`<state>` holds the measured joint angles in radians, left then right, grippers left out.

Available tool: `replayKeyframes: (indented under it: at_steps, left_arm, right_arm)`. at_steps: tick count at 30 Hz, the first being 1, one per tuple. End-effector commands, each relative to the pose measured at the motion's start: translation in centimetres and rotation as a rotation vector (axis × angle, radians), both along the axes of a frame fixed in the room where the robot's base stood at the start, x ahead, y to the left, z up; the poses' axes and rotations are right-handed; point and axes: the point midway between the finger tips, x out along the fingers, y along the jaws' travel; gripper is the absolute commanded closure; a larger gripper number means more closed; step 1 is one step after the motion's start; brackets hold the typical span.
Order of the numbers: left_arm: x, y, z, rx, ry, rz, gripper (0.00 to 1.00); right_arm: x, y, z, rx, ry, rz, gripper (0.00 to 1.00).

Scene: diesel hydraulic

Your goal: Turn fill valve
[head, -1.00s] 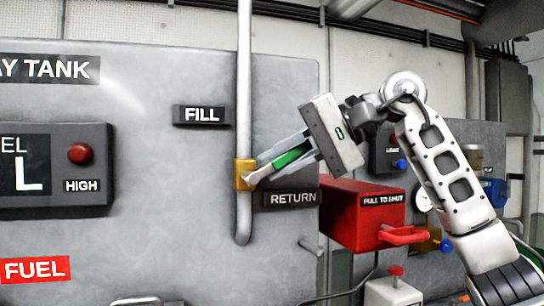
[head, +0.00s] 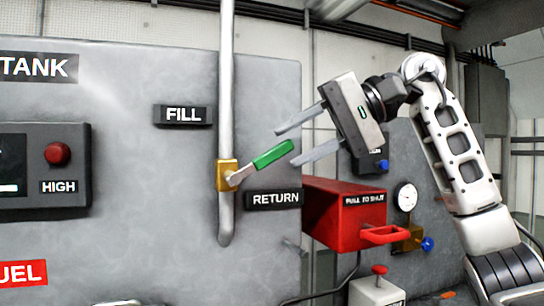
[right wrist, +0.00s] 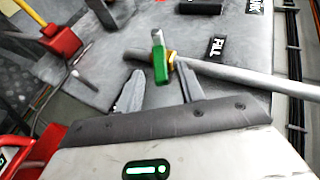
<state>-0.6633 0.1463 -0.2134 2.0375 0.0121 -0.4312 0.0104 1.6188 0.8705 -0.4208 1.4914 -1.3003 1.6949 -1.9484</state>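The fill valve has a yellow body (head: 227,175) on a vertical grey pipe (head: 226,90), below the FILL label (head: 183,114). Its green-sleeved lever (head: 273,154) points to the right and slightly up. My right gripper (head: 297,140) is open, with its fingers pointing left toward the valve, and the lever is not held. In the right wrist view the green lever (right wrist: 160,62) lies beyond and between the open fingertips (right wrist: 160,85). A gap shows between the fingers and the lever. My left gripper is not clearly visible.
A red PULL TO SHUT box (head: 345,215) with a red handle (head: 384,235) juts out below my right gripper. The RETURN label (head: 274,199) is right of the pipe. A gauge (head: 405,197) and a red-knobbed white box (head: 377,288) are to the lower right.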

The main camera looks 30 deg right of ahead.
Motion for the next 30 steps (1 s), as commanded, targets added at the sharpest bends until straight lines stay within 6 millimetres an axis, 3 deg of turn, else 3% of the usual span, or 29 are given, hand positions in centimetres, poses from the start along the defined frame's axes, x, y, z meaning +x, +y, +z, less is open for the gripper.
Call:
replayKeyframes:
  at_steps: [6,12,30]
  left_arm:
    - [-0.2,0.0,0.3,0.0,0.004,-0.001,1.0]
    - [-0.2,0.0,0.4,0.002,0.004,-0.001,1.0]
    - [0.3,0.2,0.4,0.006,-0.003,0.0,1.0]
  right_arm:
    - [-2.6,-4.1,2.7,0.002,-0.002,-0.005,0.62]
    - [-4.1,-6.4,4.1,0.0,-0.001,-0.003,0.62]
    - [-4.7,-7.3,4.5,-0.001,0.0,-0.001,0.62]
